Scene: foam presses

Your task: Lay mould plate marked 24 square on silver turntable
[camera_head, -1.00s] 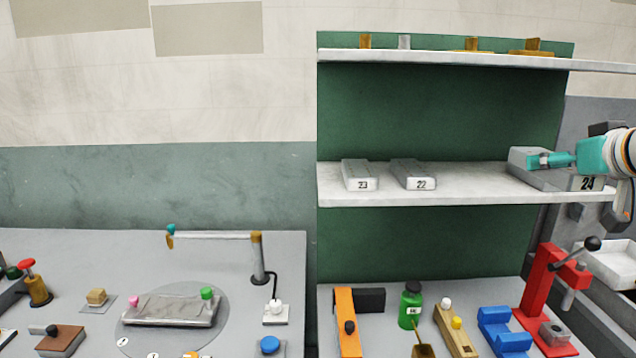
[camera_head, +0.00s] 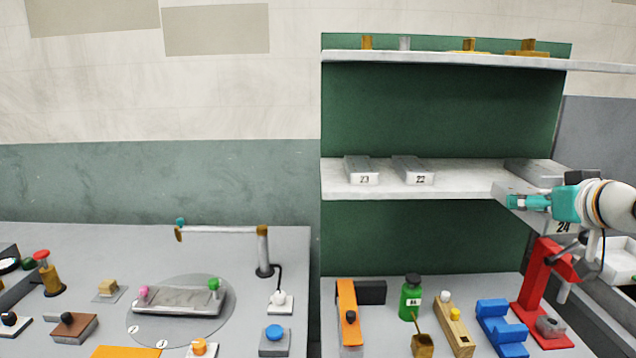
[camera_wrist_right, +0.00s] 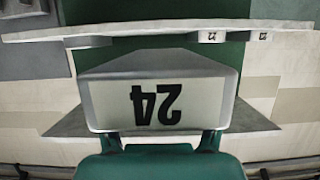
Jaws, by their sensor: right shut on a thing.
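The mould plate marked 24 (camera_head: 563,228) is a grey block with a pale numbered end face. My right gripper (camera_head: 516,202), teal, is shut on it and holds it in front of the middle shelf's right end. In the right wrist view the plate (camera_wrist_right: 206,98) fills the middle, its number upside down, with the right gripper (camera_wrist_right: 160,142) at its near edge. The silver turntable (camera_head: 213,322) is a flat round disc on the bench at lower left. A grey metal slab (camera_head: 180,298) with a pink and a green knob lies on it. My left gripper is out of view.
Plates 23 (camera_head: 363,172) and 22 (camera_head: 413,171) lie on the middle shelf (camera_head: 455,185). A red press (camera_head: 540,285), green bottle (camera_head: 411,299) and blue block (camera_head: 500,325) stand below. A jointed arm on a post (camera_head: 263,250) rises behind the turntable.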

